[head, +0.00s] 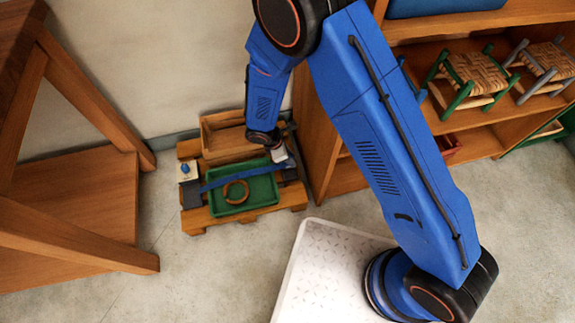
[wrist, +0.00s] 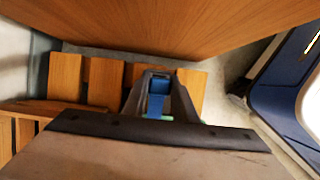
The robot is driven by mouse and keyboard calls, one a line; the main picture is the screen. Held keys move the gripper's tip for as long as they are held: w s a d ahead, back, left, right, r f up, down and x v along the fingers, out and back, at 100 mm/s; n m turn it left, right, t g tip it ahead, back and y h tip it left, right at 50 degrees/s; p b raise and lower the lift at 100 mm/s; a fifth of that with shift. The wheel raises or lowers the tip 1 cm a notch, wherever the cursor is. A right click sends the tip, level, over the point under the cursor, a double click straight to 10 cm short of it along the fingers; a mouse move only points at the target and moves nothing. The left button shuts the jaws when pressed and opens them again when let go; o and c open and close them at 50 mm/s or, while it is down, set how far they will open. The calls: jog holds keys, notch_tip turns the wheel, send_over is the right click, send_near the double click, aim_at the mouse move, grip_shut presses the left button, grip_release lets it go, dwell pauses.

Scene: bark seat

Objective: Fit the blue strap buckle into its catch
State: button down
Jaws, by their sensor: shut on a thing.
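A blue strap (head: 232,176) runs across a green tray (head: 262,199) on a low wooden pallet, from a dark piece at its left toward my gripper at its right. My gripper (head: 279,155) is at the pallet's right side. In the wrist view my gripper (wrist: 159,104) is shut on a blue piece, the buckle (wrist: 158,98), between its fingers. The strap's right end is partly hidden by the gripper in the head view. I cannot clearly make out the catch; dark parts near the pallet's right edge are small and partly covered.
A tan ring (head: 236,191) lies in the tray. A wooden crate (head: 222,138) stands behind it, and a small white box with a blue knob (head: 187,171) at left. A wooden shelf unit (head: 322,150) rises close at right. A wooden bench (head: 80,205) stands left.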

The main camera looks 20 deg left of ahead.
jog(key=shift+f, duration=4.8)
jog(key=shift+f, duration=0.3)
jog(key=c, duration=1.5)
grip_release()
jog(key=shift+o, duration=0.2)
jog(key=shift+r, duration=0.45)
jog(key=v, duration=1.1)
jog(key=shift+a+r, duration=0.15)
jog(key=shift+r, duration=0.15)
jog(key=shift+s, duration=0.2)
